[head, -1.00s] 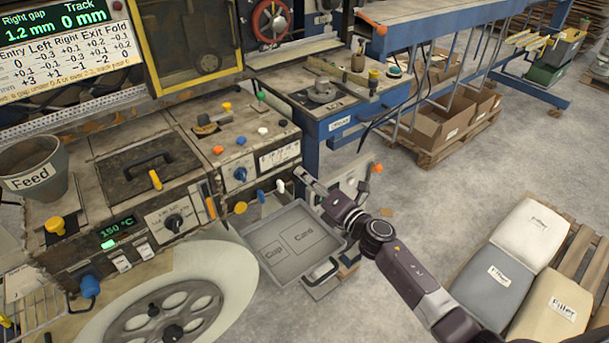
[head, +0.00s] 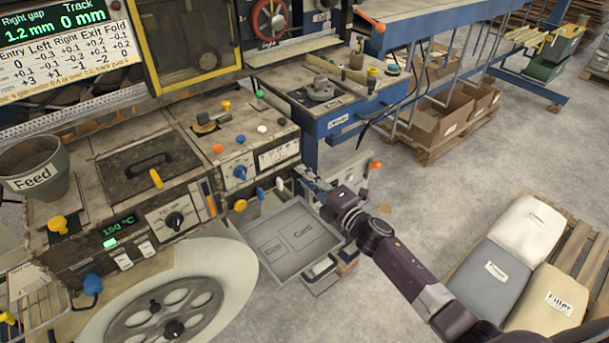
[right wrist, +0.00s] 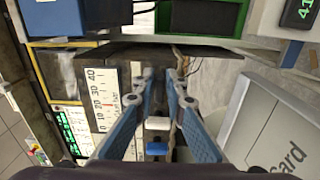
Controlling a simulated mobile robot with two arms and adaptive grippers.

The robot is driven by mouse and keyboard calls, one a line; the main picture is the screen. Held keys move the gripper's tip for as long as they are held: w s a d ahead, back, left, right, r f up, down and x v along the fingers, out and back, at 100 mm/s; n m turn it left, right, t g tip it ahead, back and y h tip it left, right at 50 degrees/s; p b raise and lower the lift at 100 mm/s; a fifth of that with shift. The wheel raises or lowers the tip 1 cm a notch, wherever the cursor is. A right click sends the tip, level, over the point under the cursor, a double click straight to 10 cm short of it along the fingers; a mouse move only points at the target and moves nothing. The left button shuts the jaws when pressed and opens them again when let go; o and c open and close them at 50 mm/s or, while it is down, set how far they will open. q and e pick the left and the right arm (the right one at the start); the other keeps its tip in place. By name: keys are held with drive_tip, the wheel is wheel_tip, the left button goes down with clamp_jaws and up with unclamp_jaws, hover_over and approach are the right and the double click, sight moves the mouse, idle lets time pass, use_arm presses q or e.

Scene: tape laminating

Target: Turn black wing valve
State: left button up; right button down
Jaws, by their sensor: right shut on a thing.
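The black wing valve is hidden at my right fingertips, so its angle cannot be told. It belongs to a row of small valves on the machine's front: yellow (head: 240,205), blue (head: 260,194) and white (head: 279,184). My right gripper (head: 303,178) is at the right end of this row, beside the white valve. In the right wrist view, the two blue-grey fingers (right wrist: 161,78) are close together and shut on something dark. The white valve (right wrist: 157,123) and blue valve (right wrist: 157,148) show between the fingers' lower parts. My left gripper is not in view.
A grey tray (head: 244,233) marked Cup and Card is below the valves, close to my right gripper. A blue bench (head: 340,118) stands behind. Filler sacks (head: 490,268) lie on a pallet at right. Grey floor (head: 425,185) is free between.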

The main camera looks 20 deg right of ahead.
idle(0.3)
drive_tip(key=c, duration=2)
unclamp_jaws()
drive_tip(key=shift+c, duration=0.2)
drive_tip(key=shift+s+d, duration=0.1)
drive_tip(key=v, duration=1.2)
